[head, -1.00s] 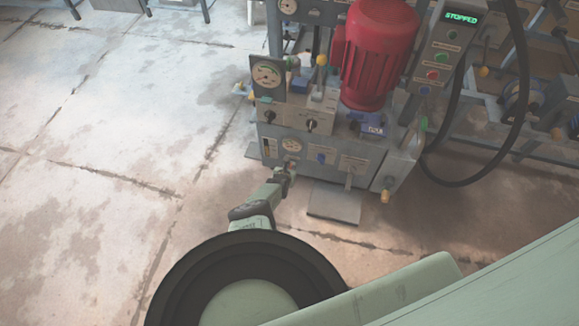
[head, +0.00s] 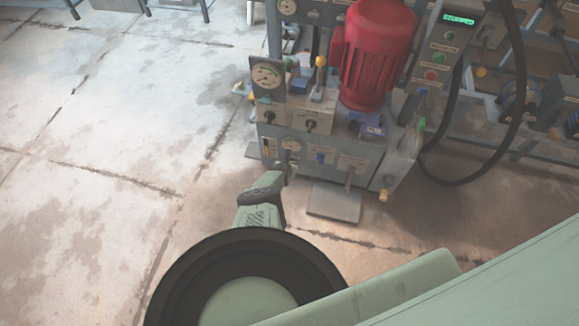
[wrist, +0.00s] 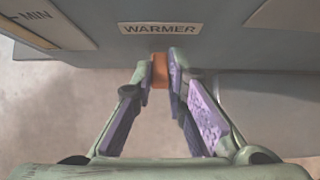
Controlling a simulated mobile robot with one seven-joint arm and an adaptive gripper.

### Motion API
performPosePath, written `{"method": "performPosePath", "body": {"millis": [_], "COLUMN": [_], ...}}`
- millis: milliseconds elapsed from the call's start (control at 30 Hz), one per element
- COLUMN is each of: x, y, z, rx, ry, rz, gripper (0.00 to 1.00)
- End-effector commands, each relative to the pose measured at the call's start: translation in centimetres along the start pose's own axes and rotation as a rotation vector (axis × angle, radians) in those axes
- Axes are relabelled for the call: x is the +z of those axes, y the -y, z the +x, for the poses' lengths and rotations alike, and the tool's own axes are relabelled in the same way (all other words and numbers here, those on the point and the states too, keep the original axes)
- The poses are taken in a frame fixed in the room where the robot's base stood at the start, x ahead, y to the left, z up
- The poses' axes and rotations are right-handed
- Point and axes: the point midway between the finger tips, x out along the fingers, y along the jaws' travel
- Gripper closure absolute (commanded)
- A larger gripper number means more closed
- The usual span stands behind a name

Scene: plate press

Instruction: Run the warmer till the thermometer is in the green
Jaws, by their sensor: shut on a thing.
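In the wrist view, my gripper (wrist: 162,90) has its two lilac-padded fingers closed on an orange warmer control (wrist: 160,70). The control sits just below the WARMER label (wrist: 160,28) on the grey machine front. The fingertips hide its sides, so its setting cannot be read. In the head view, my arm reaches the lower left front of the machine, and the fingers are hardly visible there. A larger round gauge (head: 267,74) stands higher on the left. I cannot read the needle or a green zone on the small dial.
The machine carries a red motor (head: 378,55), a green-lit display (head: 459,19) and a green and a red button (head: 431,74). A black hose loops at right. A grey pedal plate (head: 333,202) lies on the floor. Floor at left is clear.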

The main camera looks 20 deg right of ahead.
Motion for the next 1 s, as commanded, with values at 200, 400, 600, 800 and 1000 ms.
{"method": "performPosePath", "body": {"millis": [200,400,600,800,1000], "x": [0.02,0.02,0.02,0.02,-0.03], "y": [0.01,0.0,0.0,0.0,0.01], "z": [0.01,0.0,0.0,0.0,0.02], "rx": [0.0,0.0,0.0,0.0,0.0], "ry": [0.0,0.001,0.001,0.001,0.003], "rz": [0.001,0.001,0.0,0.0,0.0], "gripper": [0.85,0.71,0.67,0.67,0.67]}}
